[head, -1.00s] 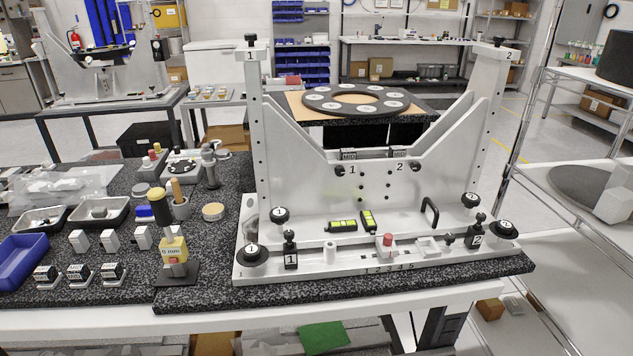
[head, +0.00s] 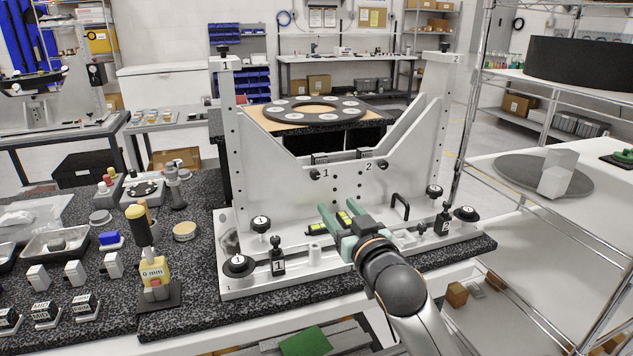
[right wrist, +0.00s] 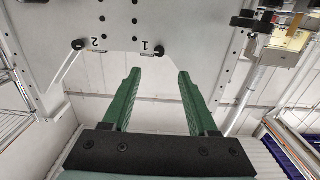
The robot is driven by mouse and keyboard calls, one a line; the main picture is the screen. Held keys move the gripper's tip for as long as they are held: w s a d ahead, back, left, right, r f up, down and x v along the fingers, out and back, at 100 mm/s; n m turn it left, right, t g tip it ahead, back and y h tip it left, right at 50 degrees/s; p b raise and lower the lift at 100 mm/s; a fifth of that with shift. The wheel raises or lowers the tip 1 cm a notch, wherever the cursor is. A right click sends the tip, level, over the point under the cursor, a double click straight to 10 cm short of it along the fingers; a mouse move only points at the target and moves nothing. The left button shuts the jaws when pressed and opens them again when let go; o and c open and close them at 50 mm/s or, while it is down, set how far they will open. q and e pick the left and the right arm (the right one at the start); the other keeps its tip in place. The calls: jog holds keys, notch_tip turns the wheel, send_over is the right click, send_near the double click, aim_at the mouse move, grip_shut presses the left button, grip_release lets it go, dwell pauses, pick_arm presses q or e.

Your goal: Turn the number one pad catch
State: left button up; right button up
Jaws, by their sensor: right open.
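The upright grey fixture plate (head: 345,190) carries a black knob beside a "1" (head: 315,174) and another beside a "2" (head: 383,165). In the right wrist view, the knob by the "1" (right wrist: 159,50) is ahead of my fingers and the knob by the "2" (right wrist: 79,44) is to its left. A black block marked 1 (head: 278,260) with a knob on top stands on the base. Which part is the pad catch I cannot tell for sure. My right gripper (head: 335,224) has green fingers, open and empty, below and apart from the wall knobs. It also shows in the right wrist view (right wrist: 158,75).
Round knobs marked 1 (head: 260,223) and (head: 239,265) sit at the base's left. A black handle (head: 400,205) is to the right of my gripper. A yellow-topped tool stand (head: 155,275) is on the left. A wire shelf unit (head: 560,200) stands at right.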

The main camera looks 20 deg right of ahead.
aim_at(316, 176)
jog(key=w, duration=1.2)
jog(key=shift+w+a+r+p, duration=0.2)
jog(key=shift+w+r+p, duration=0.1)
jog(key=shift+w+p, duration=0.05)
grip_shut()
